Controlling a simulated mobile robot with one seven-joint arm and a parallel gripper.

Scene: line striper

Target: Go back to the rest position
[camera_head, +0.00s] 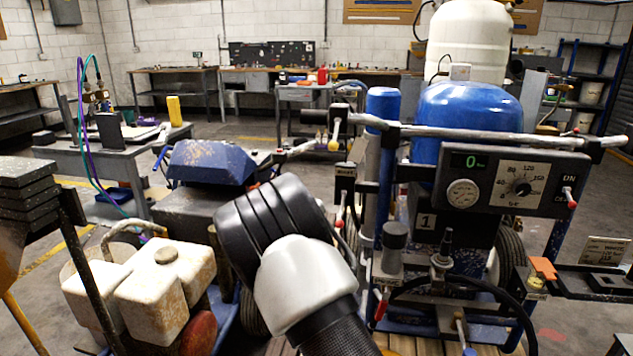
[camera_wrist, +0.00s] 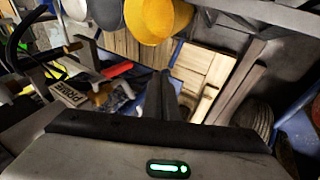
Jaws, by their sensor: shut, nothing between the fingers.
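My gripper (camera_wrist: 165,80) shows in the wrist view as dark fingers, shut and empty, above the grey gripper body with its green light. It points towards a wooden slatted deck (camera_wrist: 200,68). In the head view my black and white arm rises in the middle foreground and the gripper is hidden. The line striper (camera_head: 470,185) stands just right of my arm, with a blue tank, a handlebar, and a control panel (camera_head: 508,180) with a dial, a gauge and a display reading 0.
In the wrist view, a yellow round part (camera_wrist: 155,18) and a red handle (camera_wrist: 117,69) are near the fingers. Workbenches line the back wall; open floor lies before them.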

